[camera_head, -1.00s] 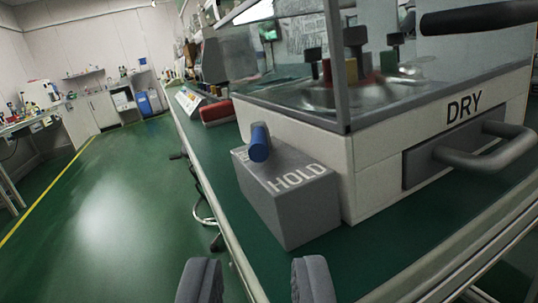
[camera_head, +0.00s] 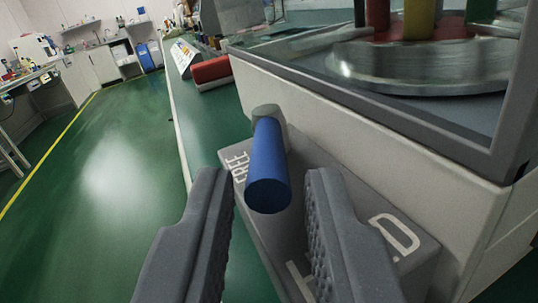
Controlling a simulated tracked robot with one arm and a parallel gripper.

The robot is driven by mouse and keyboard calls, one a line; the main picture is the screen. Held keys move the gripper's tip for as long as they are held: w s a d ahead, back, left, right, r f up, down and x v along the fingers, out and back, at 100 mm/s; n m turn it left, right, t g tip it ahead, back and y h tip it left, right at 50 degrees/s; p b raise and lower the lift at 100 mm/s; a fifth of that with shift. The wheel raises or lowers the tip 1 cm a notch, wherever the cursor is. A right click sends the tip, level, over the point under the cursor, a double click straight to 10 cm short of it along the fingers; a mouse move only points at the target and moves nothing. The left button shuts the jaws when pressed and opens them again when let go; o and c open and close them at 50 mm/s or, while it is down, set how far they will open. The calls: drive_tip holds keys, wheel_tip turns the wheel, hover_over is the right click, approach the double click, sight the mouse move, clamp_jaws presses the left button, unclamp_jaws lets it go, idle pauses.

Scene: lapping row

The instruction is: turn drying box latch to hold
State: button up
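The drying box (camera_head: 380,140) is a pale box with a glass-sided upper part, at the right. A grey latch block (camera_head: 330,172) stands against its side, marked FREE at its far left end and HOLD at its near right end. The latch is a blue cylindrical handle (camera_head: 268,165) on a grey hub (camera_head: 267,114), and its end points toward me near the FREE mark. My gripper (camera_head: 265,190) is open. Its two fingers stand either side of the blue handle's near end, with gaps visible on both sides. The gripper partly covers the HOLD lettering.
The green bench top (camera_head: 212,130) runs back along the left of the box. A red object (camera_head: 210,70) and a white sign (camera_head: 184,55) stand farther along it. Open green floor (camera_head: 100,170) lies left of the bench. The box's grey rim overhangs at right.

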drive_tip(key=shift+w, duration=0.4)
clamp_jaws()
drive_tip(key=shift+d+r+n+y, duration=0.2)
drive_tip(key=shift+d+n+y, duration=0.5)
drive_tip(key=shift+y, duration=0.2)
drive_tip(key=shift+d+r+n+y, duration=0.1)
drive_tip(key=shift+d+n+y, duration=0.15)
drive_tip(key=shift+n+y, duration=0.4)
drive_tip(key=shift+d+n+y, duration=0.1)
drive_tip(key=shift+n+y, duration=0.15)
drive_tip(key=shift+y, duration=0.5)
unclamp_jaws()
drive_tip(key=shift+f, duration=0.2)
